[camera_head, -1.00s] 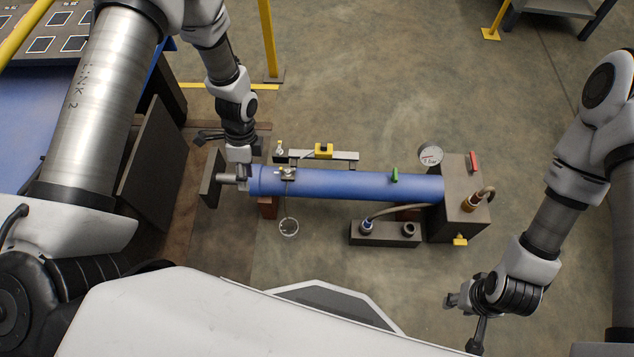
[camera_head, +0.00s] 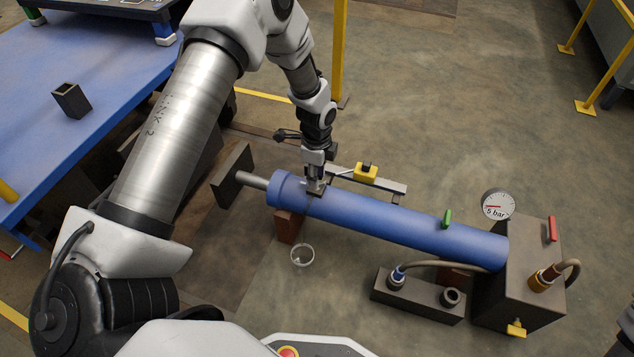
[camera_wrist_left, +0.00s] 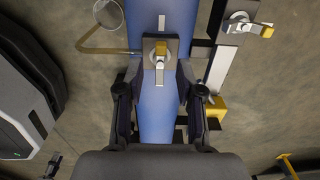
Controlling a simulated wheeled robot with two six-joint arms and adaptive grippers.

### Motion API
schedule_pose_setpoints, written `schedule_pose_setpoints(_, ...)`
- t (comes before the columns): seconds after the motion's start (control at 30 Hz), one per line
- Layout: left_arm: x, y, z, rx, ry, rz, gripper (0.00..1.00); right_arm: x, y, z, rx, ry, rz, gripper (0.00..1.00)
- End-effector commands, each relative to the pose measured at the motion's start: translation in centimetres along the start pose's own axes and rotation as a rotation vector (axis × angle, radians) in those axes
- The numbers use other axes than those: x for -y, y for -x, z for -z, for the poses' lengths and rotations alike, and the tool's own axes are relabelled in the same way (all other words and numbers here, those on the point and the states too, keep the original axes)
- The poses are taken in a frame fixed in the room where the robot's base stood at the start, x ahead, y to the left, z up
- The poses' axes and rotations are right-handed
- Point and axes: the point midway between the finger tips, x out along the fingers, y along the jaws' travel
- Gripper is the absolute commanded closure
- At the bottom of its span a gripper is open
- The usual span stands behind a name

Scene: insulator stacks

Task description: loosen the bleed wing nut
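The bleed wing nut appears to be the small yellow piece (camera_wrist_left: 161,48) on a grey block on top of the blue cylinder (camera_head: 400,220), near its rod end. My left gripper (camera_head: 315,186) is above this fitting and hides it in the head view. In the left wrist view the left gripper (camera_wrist_left: 160,76) is open.
A clear cup (camera_head: 302,256) hangs on a bent tube beside the cylinder. A grey rail with a yellow block (camera_head: 366,172) runs behind it. A gauge (camera_head: 497,205) and a dark end block (camera_head: 520,270) stand at the right.

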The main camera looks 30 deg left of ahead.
Motion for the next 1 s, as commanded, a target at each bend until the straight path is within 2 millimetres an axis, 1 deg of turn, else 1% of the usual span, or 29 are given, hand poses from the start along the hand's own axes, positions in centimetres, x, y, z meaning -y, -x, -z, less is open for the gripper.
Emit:
schedule_pose_setpoints(0.03,0.0,-1.1,0.0,0.000,0.000,0.000,0.64,0.0,-0.8,0.0,0.000,0.000,0.000,0.62)
schedule_pose_setpoints(0.07,0.0,-1.3,0.0,0.000,0.000,0.001,0.64,0.0,-0.9,0.0,0.000,-0.001,0.000,0.62)
schedule_pose_setpoints(0.3,0.0,-1.4,0.0,0.000,0.001,0.001,0.64,0.0,-0.7,0.0,-0.001,-0.001,0.000,0.62)
schedule_pose_setpoints(0.33,0.0,-1.4,0.0,0.000,0.001,0.001,0.67,0.0,-0.7,0.0,-0.001,-0.001,0.000,0.62)
schedule_pose_setpoints(0.37,0.0,-1.4,0.0,0.000,0.001,0.001,0.78,0.0,-0.7,0.0,-0.001,-0.001,0.000,0.62)
schedule_pose_setpoints(0.4,0.0,-1.4,0.0,0.000,0.001,0.001,0.92,0.0,-0.7,0.0,-0.001,-0.001,0.000,0.62)
schedule_pose_setpoints(0.43,0.0,-1.4,0.0,0.000,0.001,0.001,1.00,0.0,-0.7,0.0,-0.001,-0.001,0.000,0.62)
schedule_pose_setpoints(0.77,0.0,-1.3,0.0,0.000,0.007,0.000,1.00,0.0,-0.6,0.0,-0.001,-0.001,0.000,0.62)
schedule_pose_setpoints(1.0,0.0,-1.1,0.0,0.000,0.070,-0.001,1.00,0.0,0.7,0.0,0.000,0.000,0.000,0.62)
